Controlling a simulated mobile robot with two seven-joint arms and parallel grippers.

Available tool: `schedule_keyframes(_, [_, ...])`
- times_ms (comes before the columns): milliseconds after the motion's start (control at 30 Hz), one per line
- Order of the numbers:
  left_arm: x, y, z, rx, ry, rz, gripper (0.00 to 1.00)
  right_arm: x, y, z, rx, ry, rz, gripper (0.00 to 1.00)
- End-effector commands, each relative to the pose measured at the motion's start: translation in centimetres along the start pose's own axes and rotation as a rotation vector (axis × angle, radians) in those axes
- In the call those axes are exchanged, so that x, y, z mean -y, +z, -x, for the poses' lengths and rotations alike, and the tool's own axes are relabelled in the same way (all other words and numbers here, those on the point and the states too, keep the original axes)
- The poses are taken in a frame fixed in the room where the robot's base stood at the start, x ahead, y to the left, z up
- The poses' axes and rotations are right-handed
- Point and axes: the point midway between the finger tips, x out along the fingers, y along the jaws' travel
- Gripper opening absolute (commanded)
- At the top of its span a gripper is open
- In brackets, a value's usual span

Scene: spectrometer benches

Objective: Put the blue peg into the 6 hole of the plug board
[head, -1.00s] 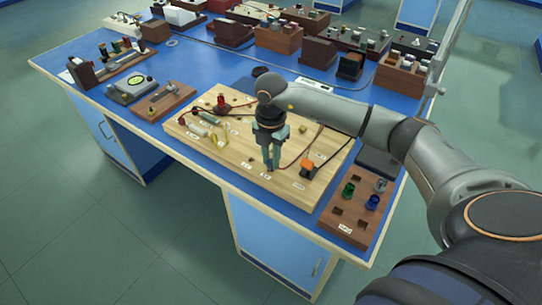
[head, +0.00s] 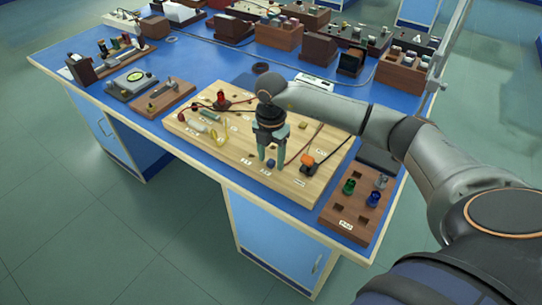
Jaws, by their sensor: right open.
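The plug board (head: 225,150) is a pale wooden board with wires, small parts and white labels. My right gripper (head: 271,160) is over its front middle, pointing down, with its fingers apart. A small blue peg (head: 271,164) sits at the board between and just below the fingertips, behind a white label. It looks seated in a hole, but its depth and the label's number are too small to tell. Another blue peg (head: 373,199) stands in the brown peg rack (head: 340,226) at the right. My left gripper is not in view.
The rack also holds a green peg (head: 348,187) and a grey peg (head: 381,181), with empty square holes in front. An orange-topped part (head: 308,161) stands on the board right of my gripper. Wooden boxes crowd the bench's back. The bench's front-left edge is clear.

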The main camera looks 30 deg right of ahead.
Motion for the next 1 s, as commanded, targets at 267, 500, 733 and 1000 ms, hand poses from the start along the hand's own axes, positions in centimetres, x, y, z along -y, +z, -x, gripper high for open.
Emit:
schedule_keyframes(267, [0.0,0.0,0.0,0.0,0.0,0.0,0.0,-0.1,0.0,1.3,0.001,0.003,0.0,0.59])
schedule_keyframes(500, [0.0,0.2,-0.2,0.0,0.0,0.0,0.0,-0.1,0.1,6.3,0.002,0.006,0.001,0.59])
schedule_keyframes(733, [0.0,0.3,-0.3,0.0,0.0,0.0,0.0,-0.1,0.0,10.7,0.001,0.004,0.0,0.59])
schedule_keyframes(1000, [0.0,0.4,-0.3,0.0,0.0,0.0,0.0,0.0,0.0,12.5,0.0,0.0,0.001,0.59])
